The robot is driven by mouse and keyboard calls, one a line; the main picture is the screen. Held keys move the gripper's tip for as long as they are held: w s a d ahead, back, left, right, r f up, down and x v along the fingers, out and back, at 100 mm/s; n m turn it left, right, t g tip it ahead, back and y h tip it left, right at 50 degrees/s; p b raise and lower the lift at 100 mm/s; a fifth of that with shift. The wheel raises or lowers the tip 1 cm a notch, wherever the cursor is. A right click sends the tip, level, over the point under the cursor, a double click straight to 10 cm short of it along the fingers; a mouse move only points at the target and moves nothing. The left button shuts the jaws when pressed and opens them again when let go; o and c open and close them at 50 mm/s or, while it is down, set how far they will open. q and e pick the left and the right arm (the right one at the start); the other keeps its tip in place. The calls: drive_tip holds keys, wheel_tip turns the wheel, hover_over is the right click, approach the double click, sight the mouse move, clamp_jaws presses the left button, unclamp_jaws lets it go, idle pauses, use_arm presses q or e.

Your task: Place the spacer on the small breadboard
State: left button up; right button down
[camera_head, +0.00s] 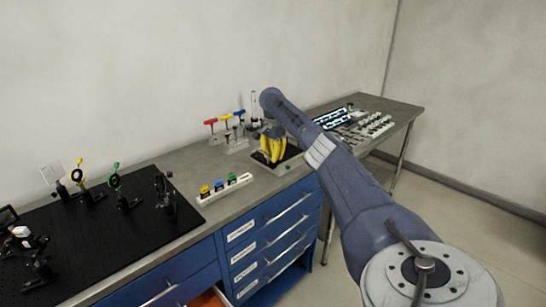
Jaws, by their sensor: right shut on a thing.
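The small breadboard (293,157) is a small dark plate on the grey bench, near its front edge at the middle of the view. My right gripper (271,158) has yellow fingers pointing down over this board. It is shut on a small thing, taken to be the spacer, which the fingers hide. I cannot tell whether that thing touches the board. My left gripper is not in view.
A white holder (226,188) with yellow, blue and green pieces stands left of the board. Colour-handled tools (227,122) stand behind. A large black breadboard (95,240) with optics fills the left. Several parts (365,130) lie at the right. An orange-lined drawer (208,298) is partly open.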

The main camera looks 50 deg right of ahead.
drive_tip(key=shift+f, duration=0.15)
drive_tip(key=c, duration=1.3)
unclamp_jaws()
wheel_tip(320, 180, up, 12)
drive_tip(key=shift+r, duration=0.2)
